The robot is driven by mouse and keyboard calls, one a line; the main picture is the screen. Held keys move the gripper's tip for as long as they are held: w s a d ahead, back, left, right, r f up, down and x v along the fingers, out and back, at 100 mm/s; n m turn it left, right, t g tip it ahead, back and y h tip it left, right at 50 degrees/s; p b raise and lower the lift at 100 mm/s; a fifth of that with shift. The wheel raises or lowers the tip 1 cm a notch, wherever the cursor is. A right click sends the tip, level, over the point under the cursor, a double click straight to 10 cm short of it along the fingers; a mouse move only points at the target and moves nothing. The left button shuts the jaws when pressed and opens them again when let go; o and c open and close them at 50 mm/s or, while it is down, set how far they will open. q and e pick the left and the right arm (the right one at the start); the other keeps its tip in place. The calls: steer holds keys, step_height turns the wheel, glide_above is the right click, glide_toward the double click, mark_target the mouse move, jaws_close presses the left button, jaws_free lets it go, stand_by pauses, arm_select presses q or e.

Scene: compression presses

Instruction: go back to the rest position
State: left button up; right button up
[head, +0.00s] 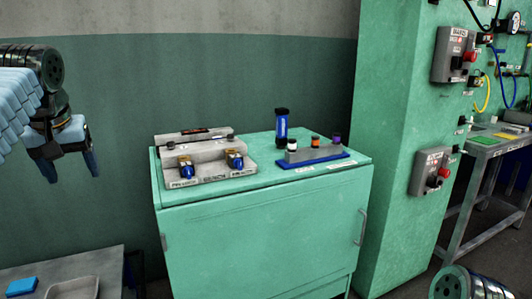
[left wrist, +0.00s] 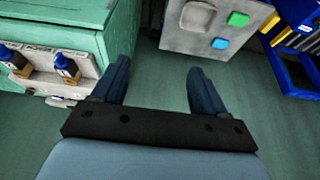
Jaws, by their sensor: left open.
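My left gripper (head: 72,172) hangs at the left of the head view, fingers pointing down, well left of the green cabinet (head: 262,240). In the left wrist view its two dark blue fingers (left wrist: 155,88) are spread apart with nothing between them. It is open and empty. My right gripper does not show as a gripper; only a dark rounded part of my own body is seen at the bottom right of the head view.
On the cabinet stand a grey fixture (head: 205,162) with two blue-tipped valves and a blue-based rack (head: 312,158) with small bottles. A grey table (head: 105,262) with a blue block (head: 21,286) and tray (head: 73,288) is at lower left. Control boxes (head: 456,54) are on the green column.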

arm_select(q)
steer(key=w+d+f+m, duration=0.1)
steer(key=w+d+f, duration=0.25)
steer(key=f, duration=0.25)
steer(key=w+d+f+m+h, duration=0.1)
steer(key=w+d+f, duration=0.1)
steer(key=w+f, duration=0.35)
steer(key=w+d+f+m, duration=0.1)
steer(key=w+d+f, duration=0.15)
steer(key=f, duration=0.45)
steer(key=s+d+f+m+h, duration=0.1)
steer(key=d+f, duration=0.3)
steer(key=f, duration=0.5)
steer(key=d+f+m+g+h, duration=0.1)
steer(key=d+f, duration=0.3)
steer(key=f, duration=0.5)
steer(key=s+d+f+h, duration=0.1)
steer(key=d+f, duration=0.3)
steer(key=f, duration=0.5)
steer(key=s+d+f+g+h, duration=0.1)
steer(key=s+d+f, duration=0.4)
steer(key=s+f, duration=0.4)
steer(key=s+d+f+g+h, duration=0.1)
steer(key=s+d+f, duration=0.5)
steer(key=s, duration=1.1)
step_height(320, 180, down, 4)
steer(key=shift+f+n, duration=0.1)
steer(key=shift+n, duration=0.3)
steer(key=shift+d, duration=0.1)
